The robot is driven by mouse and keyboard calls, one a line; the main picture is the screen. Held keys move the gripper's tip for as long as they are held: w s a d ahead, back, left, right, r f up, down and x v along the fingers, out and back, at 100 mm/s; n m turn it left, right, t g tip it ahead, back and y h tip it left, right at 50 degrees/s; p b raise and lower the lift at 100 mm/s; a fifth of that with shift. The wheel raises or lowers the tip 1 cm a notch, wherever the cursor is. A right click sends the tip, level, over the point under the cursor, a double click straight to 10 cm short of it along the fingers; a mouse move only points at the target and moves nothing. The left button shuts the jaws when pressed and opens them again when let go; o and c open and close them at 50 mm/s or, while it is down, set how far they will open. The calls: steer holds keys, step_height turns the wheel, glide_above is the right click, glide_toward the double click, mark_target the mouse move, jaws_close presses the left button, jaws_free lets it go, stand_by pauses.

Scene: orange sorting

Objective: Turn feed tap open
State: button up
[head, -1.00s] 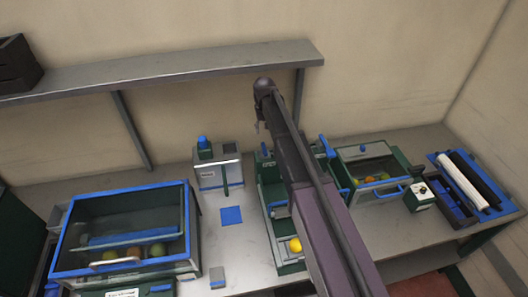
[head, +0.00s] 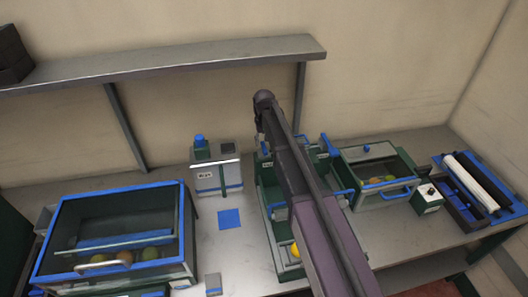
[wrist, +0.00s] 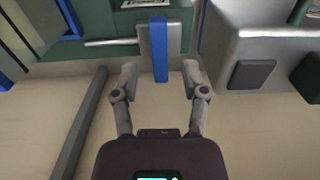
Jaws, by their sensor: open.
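In the wrist view, my gripper (wrist: 158,78) is open, with one finger on each side below a blue upright bar (wrist: 160,50). The bar lies against a grey plate on a green and grey machine and looks like the feed tap's lever. Its lower end reaches about the level of the fingertips, roughly midway between them. I cannot tell whether either finger touches it.
A grey box (wrist: 258,45) with a dark pad is close on the right in the wrist view. A diagonal grey bar (wrist: 75,130) is at lower left. In the head view, a blue-framed bin (head: 115,190) stands left and a fruit box (head: 372,200) right. A shelf (head: 170,62) runs above.

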mark_target(264, 147)
steer(key=shift+f+b, duration=1.4)
steer(key=shift+f, duration=0.25)
jaws_close()
